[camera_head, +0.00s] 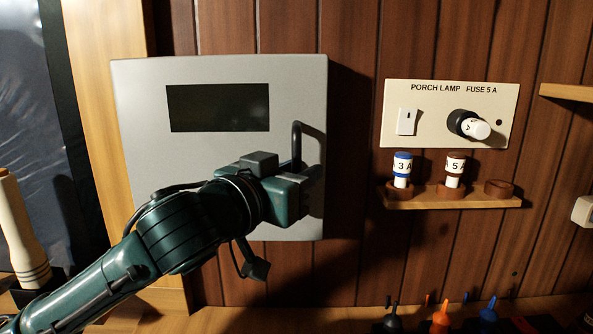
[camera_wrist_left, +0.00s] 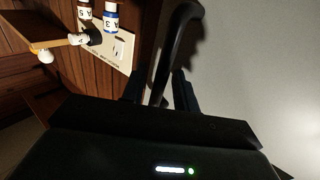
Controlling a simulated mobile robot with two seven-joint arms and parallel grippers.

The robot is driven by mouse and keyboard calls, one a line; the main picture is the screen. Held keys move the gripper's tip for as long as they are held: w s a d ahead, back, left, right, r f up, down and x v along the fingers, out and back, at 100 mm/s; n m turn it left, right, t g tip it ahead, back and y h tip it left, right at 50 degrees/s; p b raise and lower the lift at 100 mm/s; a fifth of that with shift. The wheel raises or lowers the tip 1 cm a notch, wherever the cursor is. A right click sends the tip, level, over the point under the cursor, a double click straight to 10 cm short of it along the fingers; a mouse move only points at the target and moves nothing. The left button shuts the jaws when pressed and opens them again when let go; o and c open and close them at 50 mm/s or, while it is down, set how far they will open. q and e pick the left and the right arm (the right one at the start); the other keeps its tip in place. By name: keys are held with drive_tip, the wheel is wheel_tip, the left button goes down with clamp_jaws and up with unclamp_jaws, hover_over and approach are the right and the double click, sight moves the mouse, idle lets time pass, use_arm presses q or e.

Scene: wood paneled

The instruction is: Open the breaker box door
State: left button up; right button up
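The grey breaker box (camera_head: 220,200) hangs on the wall left of centre in the head view, with a dark rectangular window (camera_head: 218,107). Its door looks shut. A black bar handle (camera_head: 297,147) stands out near the door's right edge; it also shows in the left wrist view (camera_wrist_left: 172,50). My left gripper (camera_head: 297,185) is at the handle's lower part. In the left wrist view its two fingers (camera_wrist_left: 159,90) are on either side of the handle, with gaps visible, so it looks open around the bar. The gripper hides the handle's lower end in the head view. My right gripper is not in view.
Right of the box is a panel (camera_head: 449,112) marked "PORCH LAMP FUSE 5 A" with a switch and a fuse holder. Below, a small shelf (camera_head: 470,201) holds blue-topped and brown-topped fuses. Several coloured-tipped tools stand at the bottom right, including an orange one (camera_head: 440,318).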

use_arm(q)
clamp_jaws()
idle(0.3)
idle(0.4)
